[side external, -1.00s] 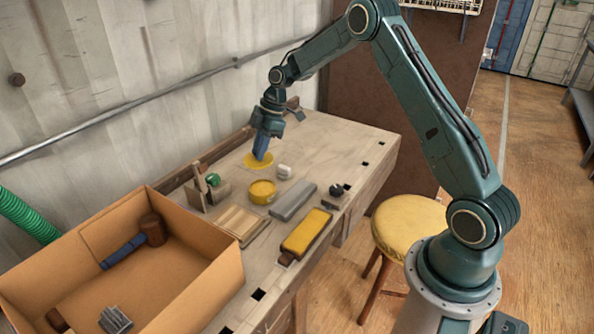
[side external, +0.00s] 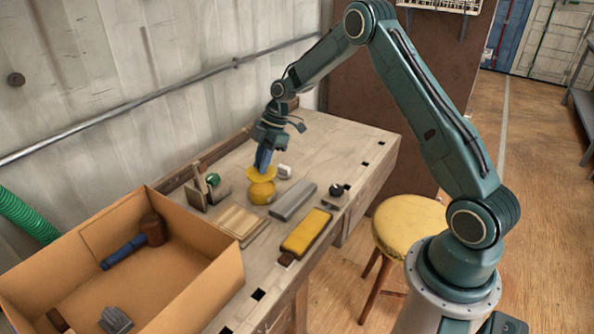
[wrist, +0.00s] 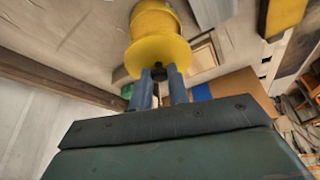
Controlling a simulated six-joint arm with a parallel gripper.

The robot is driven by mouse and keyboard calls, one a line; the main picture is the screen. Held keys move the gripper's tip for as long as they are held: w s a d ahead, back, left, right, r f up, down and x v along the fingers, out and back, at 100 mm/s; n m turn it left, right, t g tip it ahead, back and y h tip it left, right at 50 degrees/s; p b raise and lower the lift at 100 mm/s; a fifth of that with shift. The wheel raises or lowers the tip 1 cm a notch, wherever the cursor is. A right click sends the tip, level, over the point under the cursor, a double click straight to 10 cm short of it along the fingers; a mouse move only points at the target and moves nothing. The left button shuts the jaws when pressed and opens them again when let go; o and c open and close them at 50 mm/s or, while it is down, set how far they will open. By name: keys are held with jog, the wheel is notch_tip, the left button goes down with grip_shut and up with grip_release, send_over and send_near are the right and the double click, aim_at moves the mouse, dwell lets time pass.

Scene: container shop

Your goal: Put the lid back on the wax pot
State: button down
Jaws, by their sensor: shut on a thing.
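The wax pot (side external: 262,193) is a short, round yellow tub standing upright on the bench. Its yellow disc lid (side external: 261,175) is over the pot's far side in the side view, hiding part of its top. My gripper (side external: 262,166) points down, its blue fingers shut on the lid. In the wrist view the fingers (wrist: 159,78) close on a small dark knob at the middle of the lid (wrist: 158,58). The pot (wrist: 154,20) shows just beyond the lid there. I cannot tell whether lid and pot touch.
A small white item (side external: 284,171) stands close beside the lid. A grey block (side external: 292,202), a yellow-topped block (side external: 306,233) and a wooden holder (side external: 203,189) surround the pot. An open cardboard box (side external: 205,275) stands front left. The bench's far right is clear.

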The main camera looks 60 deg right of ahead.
jog(key=shift+f, duration=2.2)
jog(key=shift+f, duration=0.2)
dwell(0.8)
jog(key=c, duration=0.8)
grip_release()
jog(key=shift+o, duration=0.2)
jog(key=shift+r, duration=0.15)
jog(key=shift+r, duration=3.35)
